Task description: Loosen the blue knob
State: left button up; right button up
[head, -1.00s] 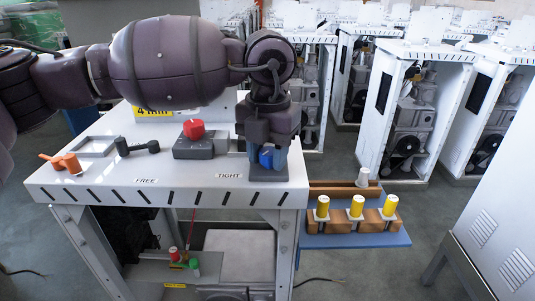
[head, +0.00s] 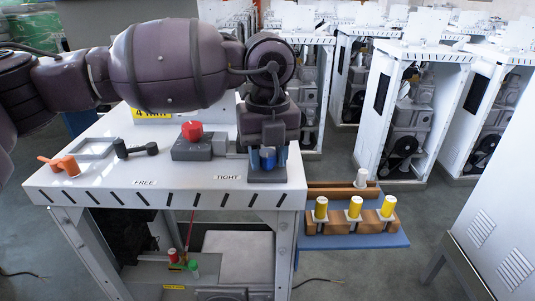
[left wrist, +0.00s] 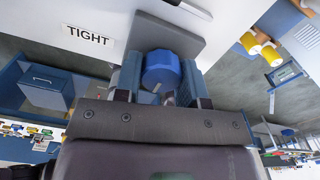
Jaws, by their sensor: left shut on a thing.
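The blue knob (head: 267,158) sits on a grey block (head: 266,174) at the right end of the white table, just right of the TIGHT label (head: 227,177). My left gripper (head: 267,152) points down over it, with a finger on each side. In the left wrist view the blue knob (left wrist: 161,71) lies between the two blue-grey fingers of my left gripper (left wrist: 163,84), which are shut on it. A pale mark shows on the knob's side there. Part of the knob is hidden by the gripper. My right gripper is not in view.
A red knob (head: 192,131) on a grey block stands left of the gripper. A black lever (head: 136,148) and an orange handle (head: 60,165) are farther left. Yellow-topped cylinders (head: 355,207) stand in a wooden rack right of the table. White cabinets fill the background.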

aim_at(268, 153)
pick_arm(q)
jog(key=shift+r, duration=0.1)
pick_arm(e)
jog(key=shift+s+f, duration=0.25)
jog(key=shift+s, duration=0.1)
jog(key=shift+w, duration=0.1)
pick_arm(q)
jog(key=o, duration=0.9)
jog(key=shift+c, duration=0.2)
jog(key=shift+o, duration=0.3)
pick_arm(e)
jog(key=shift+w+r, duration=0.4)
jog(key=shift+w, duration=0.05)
pick_arm(q)
notch_tip(268, 153, up, 10)
jog(key=shift+f, duration=0.15)
jog(key=shift+r, duration=0.5)
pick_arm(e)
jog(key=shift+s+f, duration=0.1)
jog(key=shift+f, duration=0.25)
